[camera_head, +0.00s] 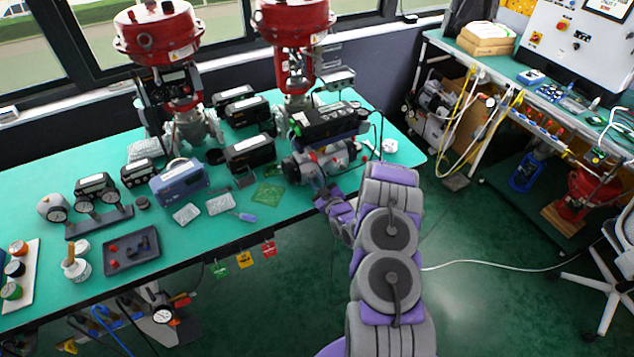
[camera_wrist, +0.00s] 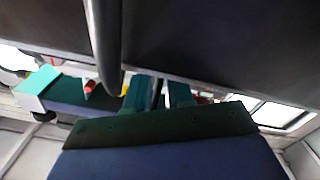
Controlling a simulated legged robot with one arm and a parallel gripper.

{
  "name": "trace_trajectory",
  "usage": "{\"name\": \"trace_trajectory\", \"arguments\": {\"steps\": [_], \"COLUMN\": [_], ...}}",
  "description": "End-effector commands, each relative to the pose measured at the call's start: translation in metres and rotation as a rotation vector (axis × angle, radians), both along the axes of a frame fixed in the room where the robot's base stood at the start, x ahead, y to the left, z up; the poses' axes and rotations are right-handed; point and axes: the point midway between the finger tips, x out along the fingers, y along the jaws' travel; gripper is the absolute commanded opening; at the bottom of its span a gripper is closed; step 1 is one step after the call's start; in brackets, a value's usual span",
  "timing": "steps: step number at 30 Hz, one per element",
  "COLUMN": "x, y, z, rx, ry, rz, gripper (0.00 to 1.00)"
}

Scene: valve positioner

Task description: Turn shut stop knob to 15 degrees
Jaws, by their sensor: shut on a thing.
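The valve positioner assembly (camera_head: 322,158), grey with a black top unit and a small red part, sits at the bench's right front. My gripper (camera_head: 322,192) is low at its front side, by the bench edge. The shut stop knob cannot be made out in the head view; my gripper and the assembly's body cover that spot. In the wrist view, two green fingers (camera_wrist: 160,94) stand close together with a narrow dark thing between them. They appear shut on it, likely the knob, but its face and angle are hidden. Large dark surfaces fill the top of that view.
The green bench (camera_head: 300,212) holds gauges, a blue box (camera_head: 180,182), a dark tray (camera_head: 131,250) and a green circuit board (camera_head: 267,194). Red actuators (camera_head: 293,22) stand behind. A white cable (camera_head: 490,262) crosses the floor. Open floor lies right of my arm.

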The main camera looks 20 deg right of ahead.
Motion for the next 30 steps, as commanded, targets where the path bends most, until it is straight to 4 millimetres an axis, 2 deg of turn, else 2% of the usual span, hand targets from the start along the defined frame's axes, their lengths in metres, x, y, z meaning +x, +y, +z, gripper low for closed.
{"name": "trace_trajectory", "arguments": {"steps": [14,30], "x": [0.0006,0.0014], "y": [0.0014,0.0010], "z": [0.0020,0.0031], "rx": [0.087,0.525], "ry": [0.001,0.014], "rz": [0.003,0.001], "gripper": [0.00,0.00]}}
